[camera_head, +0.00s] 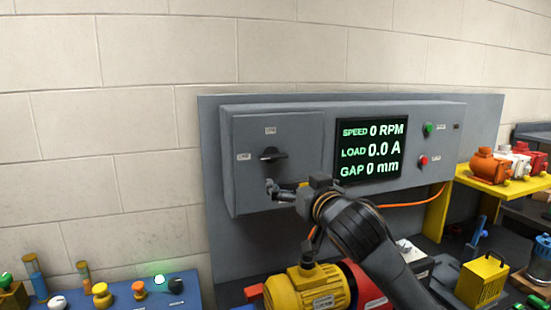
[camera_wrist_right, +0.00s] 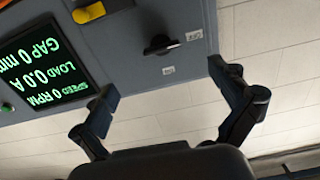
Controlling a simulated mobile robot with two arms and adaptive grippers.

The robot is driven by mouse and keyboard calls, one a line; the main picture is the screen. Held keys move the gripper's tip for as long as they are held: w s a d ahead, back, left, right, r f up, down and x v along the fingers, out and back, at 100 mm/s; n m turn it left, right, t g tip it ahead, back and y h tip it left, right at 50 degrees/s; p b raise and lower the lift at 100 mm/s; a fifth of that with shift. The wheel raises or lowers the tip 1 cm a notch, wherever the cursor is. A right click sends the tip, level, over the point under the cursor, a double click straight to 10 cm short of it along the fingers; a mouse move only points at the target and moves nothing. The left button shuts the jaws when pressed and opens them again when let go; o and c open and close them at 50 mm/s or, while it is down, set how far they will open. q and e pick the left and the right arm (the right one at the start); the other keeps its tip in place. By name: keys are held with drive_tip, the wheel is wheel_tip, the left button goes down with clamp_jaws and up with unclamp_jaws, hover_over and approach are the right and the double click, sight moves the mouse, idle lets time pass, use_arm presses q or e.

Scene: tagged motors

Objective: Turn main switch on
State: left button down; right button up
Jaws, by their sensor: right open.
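The main switch (camera_head: 272,154) is a black rotary handle on the grey door at the left of the control box. Its handle lies roughly horizontal in the head view, with small white labels above it and to its left. It also shows in the right wrist view (camera_wrist_right: 160,45), between and beyond the fingers. My right gripper (camera_head: 271,188) is just below the switch in the head view, apart from it. In the wrist view its two fingers (camera_wrist_right: 160,82) are spread wide with nothing between them. My left gripper is not in view.
The display (camera_head: 370,150) reads 0 RPM, 0.0 A and 0 mm. A green button (camera_head: 428,128) and a red button (camera_head: 422,160) sit right of it. A yellow motor (camera_head: 312,288) stands below my right arm. A blue bench (camera_head: 125,298) holds several knobs.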

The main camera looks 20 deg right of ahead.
sight(274, 157)
drive_tip(key=w+p, duration=0.1)
drive_tip(key=w, duration=0.3)
drive_tip(key=w+r+p, duration=0.1)
drive_tip(key=w+p, duration=0.1)
drive_tip(key=w, duration=0.2)
drive_tip(key=w+p, duration=0.2)
drive_tip(key=w, duration=0.2)
drive_tip(key=shift+w+a+r, duration=0.1)
drive_tip(key=shift+w+r, duration=0.15)
drive_tip(key=shift+r, duration=0.1)
drive_tip(key=shift+w+f, duration=0.1)
drive_tip(key=shift+w, duration=0.65)
drive_tip(key=c, duration=1.1)
